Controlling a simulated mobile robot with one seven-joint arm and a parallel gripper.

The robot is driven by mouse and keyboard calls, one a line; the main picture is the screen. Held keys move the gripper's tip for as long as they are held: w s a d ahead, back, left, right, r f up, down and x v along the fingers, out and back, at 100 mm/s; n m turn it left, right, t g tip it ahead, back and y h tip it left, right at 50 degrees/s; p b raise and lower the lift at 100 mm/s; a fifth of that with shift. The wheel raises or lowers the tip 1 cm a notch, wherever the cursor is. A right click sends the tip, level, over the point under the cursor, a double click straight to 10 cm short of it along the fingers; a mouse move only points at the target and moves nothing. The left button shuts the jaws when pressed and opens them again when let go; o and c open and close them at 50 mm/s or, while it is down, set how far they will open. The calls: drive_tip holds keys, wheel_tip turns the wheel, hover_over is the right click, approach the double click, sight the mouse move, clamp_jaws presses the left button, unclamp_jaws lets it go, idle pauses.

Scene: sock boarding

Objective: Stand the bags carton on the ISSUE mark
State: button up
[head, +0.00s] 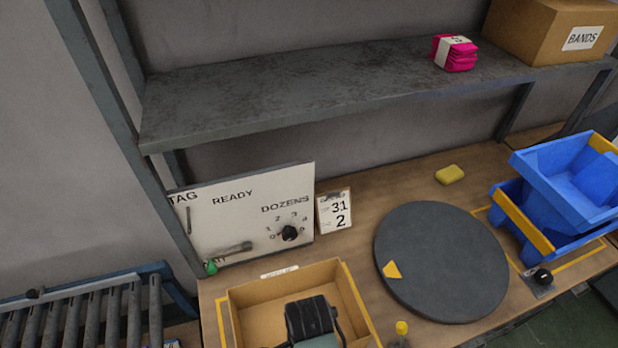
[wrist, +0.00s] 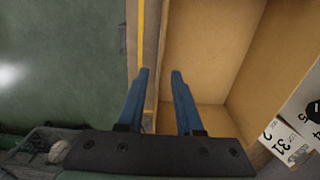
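An open, empty cardboard carton (head: 345,285) stands on the bench at the bottom middle of the head view. No bags label shows on it. My gripper (head: 312,318) is over this carton in the head view, its fingers hidden. In the wrist view the two blue fingers of my gripper (wrist: 160,72) are apart, with the carton's side wall (wrist: 156,60) lined up between them. I cannot tell how deep they reach. A yellow line (head: 222,322) runs along the carton's left side. A white label (head: 280,271) lies behind it, too small to read.
A round dark turntable (head: 440,260) with a yellow wedge is right of the carton. Blue bins (head: 570,180) stand in a yellow outline at the right. A panel (head: 245,215) and date card (head: 334,212) stand behind. A shelf (head: 330,85) overhangs the bench. Rollers (head: 95,310) lie left.

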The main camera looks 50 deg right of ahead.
wheel_tip(320, 180, up, 7)
drive_tip(key=shift+f, duration=0.1)
drive_tip(key=w+d+r+n+t+h, duration=0.25)
drive_tip(key=w+r+n+t, duration=0.35)
drive_tip(key=w+r, duration=0.6)
drive_tip(key=w+a+r+n+t, duration=0.2)
drive_tip(key=w+r+t, duration=0.15)
drive_tip(key=r, duration=0.35)
drive_tip(key=w+a+r+n+t+h, duration=0.1)
drive_tip(key=w+a+r+n+t, duration=0.15)
drive_tip(key=w+r, duration=0.35)
drive_tip(key=w+a+r+n+t, duration=0.1)
drive_tip(key=w+r+n+t, duration=0.15)
drive_tip(key=r, duration=0.65)
drive_tip(key=a+r+n+t, duration=0.3)
drive_tip(key=r, duration=0.4)
drive_tip(key=a+r+n+t, duration=0.2)
drive_tip(key=a+r, duration=0.1)
drive_tip(key=r, duration=0.5)
drive_tip(key=s+a+r+n+t+y, duration=0.1)
drive_tip(key=s+a+r+n+t, duration=0.2)
drive_tip(key=r, duration=0.5)
drive_tip(key=s+a+r+n+t+y, duration=0.2)
drive_tip(key=s+a+r+n+t, duration=0.1)
drive_tip(key=s+r, duration=0.5)
drive_tip(key=shift+s+a+r+t, duration=0.3)
drive_tip(key=shift+a+r+t, duration=0.2)
drive_tip(key=shift+a+t, duration=0.45)
